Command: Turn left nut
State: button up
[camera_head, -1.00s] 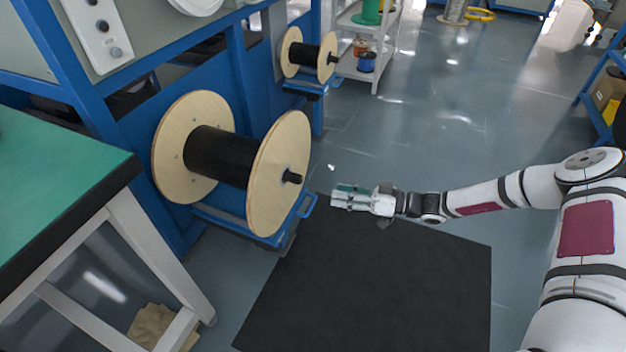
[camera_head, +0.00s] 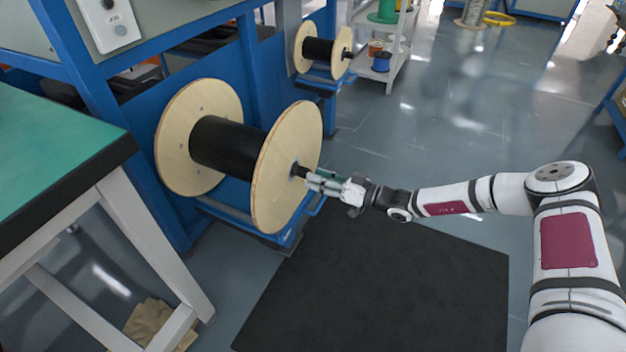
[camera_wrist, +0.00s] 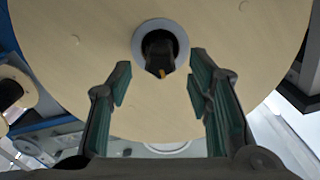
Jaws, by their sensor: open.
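The near spool (camera_head: 287,165) has two pale wooden flanges and a black core, mounted on a blue machine. The dark nut (camera_head: 299,171) sticks out from the centre of its right flange. In the wrist view the nut (camera_wrist: 159,52) sits in a grey ring at the flange centre, above and between the fingers. My gripper (camera_head: 312,181) is open, its fingertips close to the nut in the head view. In the wrist view the green-padded fingers (camera_wrist: 160,75) stand apart on either side, just below the nut. I cannot tell whether they touch it.
A smaller spool (camera_head: 322,50) stands farther back, also with a dark shaft end. A green-topped table (camera_head: 55,150) is at the left. A black mat (camera_head: 380,285) covers the floor below my arm. Open floor lies to the right of a white shelf (camera_head: 398,55).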

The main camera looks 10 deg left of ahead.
aim_at(305, 173)
jog(key=shift+b+x, duration=0.3)
jog(key=shift+x, duration=0.85)
grip_shut()
jog(key=shift+m+p, duration=0.3)
